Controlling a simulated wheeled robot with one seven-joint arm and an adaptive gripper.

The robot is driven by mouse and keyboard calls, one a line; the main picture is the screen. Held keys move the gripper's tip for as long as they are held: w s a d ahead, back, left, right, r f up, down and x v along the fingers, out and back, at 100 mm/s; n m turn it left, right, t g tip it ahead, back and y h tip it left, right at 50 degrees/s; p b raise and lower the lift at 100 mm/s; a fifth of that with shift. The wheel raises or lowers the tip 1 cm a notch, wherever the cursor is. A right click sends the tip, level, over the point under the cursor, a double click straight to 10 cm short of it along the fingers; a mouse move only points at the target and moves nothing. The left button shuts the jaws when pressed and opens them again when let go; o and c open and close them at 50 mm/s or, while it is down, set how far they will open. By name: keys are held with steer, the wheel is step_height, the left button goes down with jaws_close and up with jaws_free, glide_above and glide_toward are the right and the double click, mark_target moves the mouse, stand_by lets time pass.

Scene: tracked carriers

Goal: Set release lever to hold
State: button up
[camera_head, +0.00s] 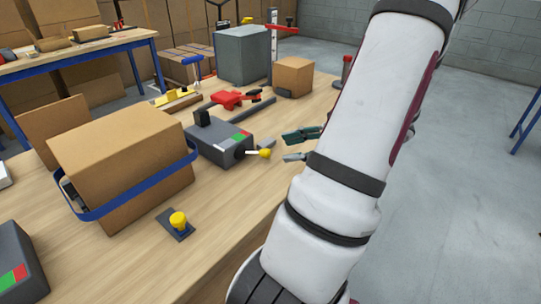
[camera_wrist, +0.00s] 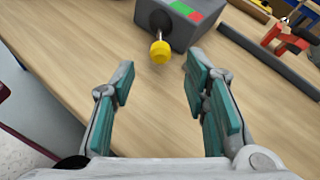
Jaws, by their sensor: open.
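The release lever appears to be the short stem with a yellow knob (camera_head: 265,153) on the end of a grey box (camera_head: 215,145). The box has a red and green label on top. The stem sticks out towards my gripper (camera_head: 287,147), which is open and empty just right of the knob. In the wrist view the knob (camera_wrist: 160,52) lies just beyond and between the teal fingertips of my gripper (camera_wrist: 158,80), not touching them. The grey box (camera_wrist: 178,22) is behind it, partly cut off by the top edge. I cannot tell which setting the lever is in.
A cardboard box with a blue strap (camera_head: 125,160) stands left of the grey box. A yellow button on a dark plate (camera_head: 178,222) is nearer. A red clamp (camera_head: 232,99), a dark bar (camera_head: 252,108) and a small carton (camera_head: 293,77) lie behind. Bare tabletop surrounds the knob.

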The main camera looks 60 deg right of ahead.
mark_target(272, 163)
steer(key=b+x, duration=0.1)
steer(key=x, duration=0.5)
jaws_close()
